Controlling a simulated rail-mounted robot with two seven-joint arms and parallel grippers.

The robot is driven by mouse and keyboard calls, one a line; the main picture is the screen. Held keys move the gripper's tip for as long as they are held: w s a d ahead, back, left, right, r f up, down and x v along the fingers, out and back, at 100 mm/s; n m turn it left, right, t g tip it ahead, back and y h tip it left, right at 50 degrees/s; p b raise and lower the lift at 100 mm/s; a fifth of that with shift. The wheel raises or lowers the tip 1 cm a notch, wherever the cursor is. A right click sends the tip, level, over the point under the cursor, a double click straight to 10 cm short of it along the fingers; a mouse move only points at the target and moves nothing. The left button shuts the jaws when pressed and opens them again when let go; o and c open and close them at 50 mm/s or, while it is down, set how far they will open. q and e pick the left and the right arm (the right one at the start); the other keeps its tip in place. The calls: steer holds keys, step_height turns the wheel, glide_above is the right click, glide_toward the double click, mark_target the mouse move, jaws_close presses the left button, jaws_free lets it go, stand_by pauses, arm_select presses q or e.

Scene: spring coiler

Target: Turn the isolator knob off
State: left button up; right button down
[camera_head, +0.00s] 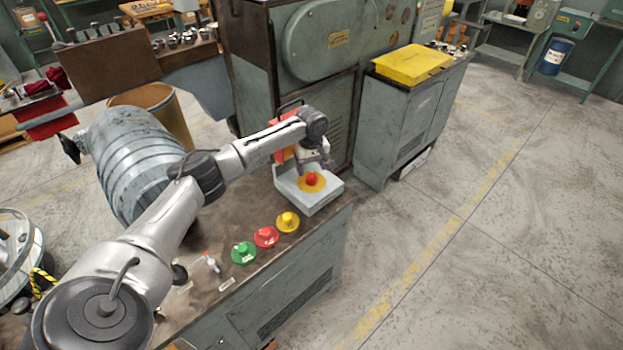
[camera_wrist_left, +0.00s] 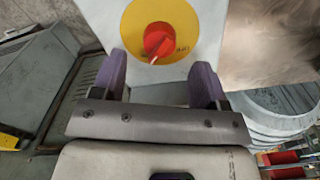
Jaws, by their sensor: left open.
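The isolator knob (camera_head: 311,179) is red and sits on a round yellow plate on a pale grey box (camera_head: 322,200) at the far end of the bench. In the left wrist view the knob (camera_wrist_left: 158,41) shows a white pointer line slanting down and left, with small unreadable lettering on the plate (camera_wrist_left: 186,24). My left gripper (camera_head: 316,165) is at the box, close to the knob. In the wrist view its open purple fingers (camera_wrist_left: 162,62) stand apart, with the knob beyond and between them, apparently untouched. My right gripper is not in view.
Green (camera_head: 243,253), red (camera_head: 266,237) and yellow (camera_head: 288,222) buttons line the bench edge, with a small red-tipped switch (camera_head: 211,262) nearby. A tall machine cabinet stands behind the box. A cabinet with a yellow top (camera_head: 412,64) stands at right. The floor at right is clear.

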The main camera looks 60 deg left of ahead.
mark_target(311, 175)
arm_select(q)
steer(key=shift+f+b, duration=0.45)
steer(key=shift+f, duration=1.8)
steer(key=shift+c, duration=0.4)
